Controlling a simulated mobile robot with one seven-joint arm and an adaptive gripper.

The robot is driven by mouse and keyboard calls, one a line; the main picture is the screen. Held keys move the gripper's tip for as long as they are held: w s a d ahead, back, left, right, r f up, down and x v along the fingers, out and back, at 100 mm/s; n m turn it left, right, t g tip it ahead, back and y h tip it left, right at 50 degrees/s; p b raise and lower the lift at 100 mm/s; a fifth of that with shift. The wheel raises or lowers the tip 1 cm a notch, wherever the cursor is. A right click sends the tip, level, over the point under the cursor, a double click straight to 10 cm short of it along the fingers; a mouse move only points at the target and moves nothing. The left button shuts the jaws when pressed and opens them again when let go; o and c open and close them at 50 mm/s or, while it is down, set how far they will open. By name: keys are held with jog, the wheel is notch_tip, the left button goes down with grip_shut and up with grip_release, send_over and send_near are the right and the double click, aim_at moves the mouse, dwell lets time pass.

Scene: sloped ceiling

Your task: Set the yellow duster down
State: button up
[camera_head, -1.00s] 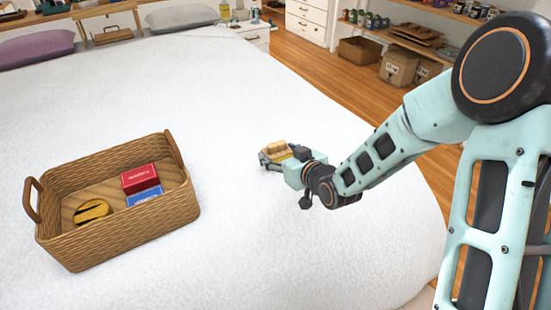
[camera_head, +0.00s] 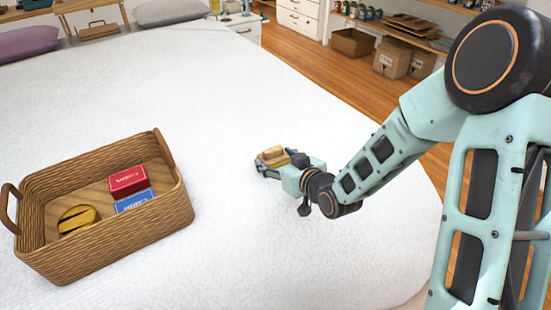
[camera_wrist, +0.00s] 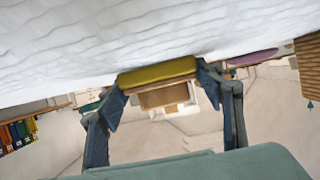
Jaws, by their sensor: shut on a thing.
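The yellow duster (camera_head: 272,154) has a tan block and a yellow pad. It also shows in the wrist view (camera_wrist: 157,73), between my fingers, with its yellow side toward the white bed cover. My gripper (camera_head: 273,163) is shut on it, one finger at each end in the wrist view (camera_wrist: 165,85). The duster is low over the white bed (camera_head: 230,100), right of the wicker basket. I cannot tell whether it touches the cover. The fingers hide part of it in the head view.
The wicker basket (camera_head: 120,238) stands at the left with a red box (camera_head: 128,181), a blue box (camera_head: 134,201) and a yellow-black round object (camera_head: 77,220) inside. Bare bed cover surrounds my gripper. The bed's right edge runs under my arm.

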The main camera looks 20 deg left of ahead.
jog(key=shift+f+b, duration=0.3)
jog(key=o, duration=1.2)
jog(key=shift+r, duration=0.1)
jog(key=shift+c, duration=0.2)
jog(key=shift+r+p, duration=0.1)
jog(key=shift+p, duration=0.4)
jog(key=p+v, duration=0.1)
jog(key=v, duration=0.1)
jog(key=p+v, duration=0.1)
jog(key=v, duration=0.5)
jog(key=shift+s+r+p, duration=0.15)
jog(key=shift+r+p, duration=0.25)
jog(key=shift+d+r+p, duration=0.1)
jog(key=shift+d+p, duration=0.05)
jog(key=shift+p, duration=0.95)
jog(key=shift+s+d+r+p, duration=0.15)
jog(key=shift+s+d+p, duration=0.05)
jog(key=shift+p, duration=0.9)
jog(key=s+d+p, duration=0.1)
jog(key=p, duration=0.2)
jog(key=shift+p, duration=0.35)
jog(key=shift+c, duration=0.3)
